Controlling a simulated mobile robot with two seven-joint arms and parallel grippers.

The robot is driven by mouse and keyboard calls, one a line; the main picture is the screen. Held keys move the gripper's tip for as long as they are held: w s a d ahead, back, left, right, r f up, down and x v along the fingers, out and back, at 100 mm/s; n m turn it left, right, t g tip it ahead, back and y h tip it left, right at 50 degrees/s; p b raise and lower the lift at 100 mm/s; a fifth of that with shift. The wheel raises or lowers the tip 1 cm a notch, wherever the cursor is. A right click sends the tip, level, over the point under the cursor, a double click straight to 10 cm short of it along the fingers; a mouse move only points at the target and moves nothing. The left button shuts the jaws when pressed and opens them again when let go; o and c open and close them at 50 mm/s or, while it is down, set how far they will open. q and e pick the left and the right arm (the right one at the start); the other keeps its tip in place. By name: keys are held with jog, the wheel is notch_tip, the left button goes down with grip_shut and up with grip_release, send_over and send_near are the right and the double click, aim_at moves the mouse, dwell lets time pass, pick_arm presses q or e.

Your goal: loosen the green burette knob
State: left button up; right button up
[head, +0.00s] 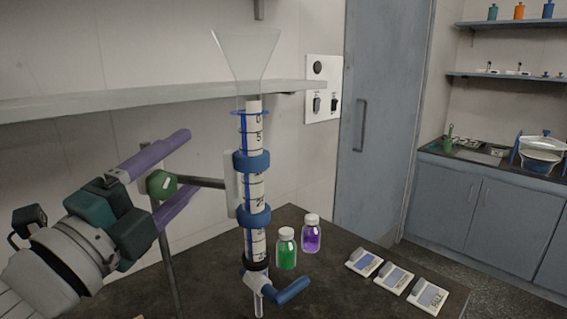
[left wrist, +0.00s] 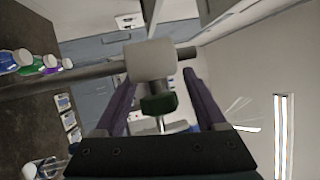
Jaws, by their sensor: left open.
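The green burette knob (head: 161,184) sits on the clamp holder of the stand rod, left of the burette (head: 252,190). In the left wrist view the knob (left wrist: 158,103) looks dark green, in front of a pale clamp block (left wrist: 150,60). My left gripper (head: 186,162) is open. Its two purple fingers lie on either side of the knob, with visible gaps in the left wrist view (left wrist: 160,92). The burette stands upright in blue clamps, with a clear funnel (head: 245,52) on top and a blue stopcock handle (head: 292,291) below. My right gripper is not in view.
A green bottle (head: 287,250) and a purple bottle (head: 311,235) stand on the dark table right of the burette. Three small devices with displays (head: 397,279) lie further right. A wall shelf (head: 150,99) runs behind the burette. The stand rod (head: 169,262) is close to my gripper.

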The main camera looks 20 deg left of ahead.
aim_at(151, 195)
pick_arm(q)
jog(key=b+v, duration=0.3)
jog(key=v, duration=0.6)
jog(key=shift+f, duration=0.15)
jog(key=shift+s, duration=0.4)
